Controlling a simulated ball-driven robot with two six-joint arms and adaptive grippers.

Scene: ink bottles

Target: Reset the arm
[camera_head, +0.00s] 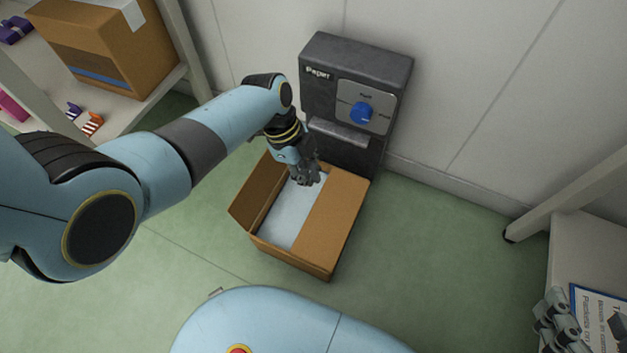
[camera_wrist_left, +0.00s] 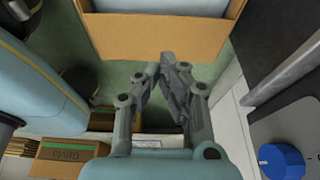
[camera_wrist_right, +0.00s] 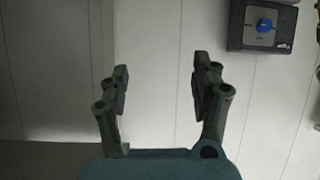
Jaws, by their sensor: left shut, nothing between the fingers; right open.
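My left arm reaches from the left in the head view, and its gripper (camera_head: 306,177) is above the back part of an open cardboard box. It is shut and empty. The left wrist view shows the same gripper (camera_wrist_left: 160,75) with the box's side beyond it. My right gripper (camera_head: 556,318) shows partly at the lower right edge of the head view. In the right wrist view the right gripper (camera_wrist_right: 159,75) is open and empty, with the pale wall beyond.
The cardboard box (camera_head: 318,240), with pale content, stands on the green floor before a dark dispenser (camera_head: 341,81) with a blue knob (camera_head: 361,113). A shelf with a carton (camera_head: 140,50) is at upper left. A white table (camera_head: 580,255) with a printed sheet (camera_head: 595,310) is at right.

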